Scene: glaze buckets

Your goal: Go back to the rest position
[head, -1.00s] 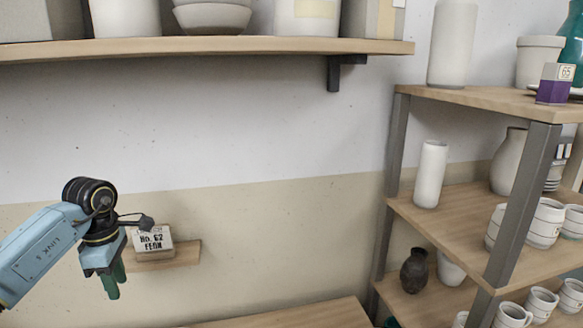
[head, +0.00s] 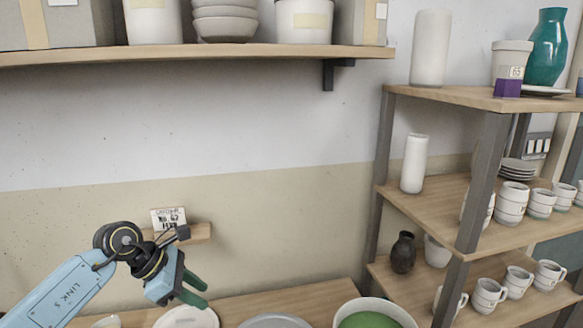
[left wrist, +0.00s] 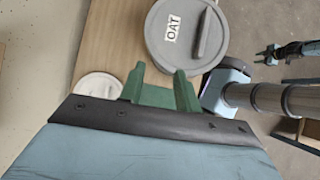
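My left gripper (head: 205,292) is in the lower left of the head view, its green fingers pointing right, above the wooden bench (head: 245,304). In the left wrist view its two fingers (left wrist: 159,78) stand apart with nothing between them. A grey round lid marked OAT (left wrist: 185,35) lies beyond the fingertips. My right gripper (left wrist: 268,55) shows small at the right of the left wrist view; its finger gap is too small to judge. It is not seen in the head view.
A bucket of green glaze (head: 370,318) stands open on the bench, beside a grey lid (head: 275,321) and a whitish one (head: 187,317). A shelf rack (head: 455,220) with mugs and vases stands right. A wall shelf (head: 200,51) hangs above.

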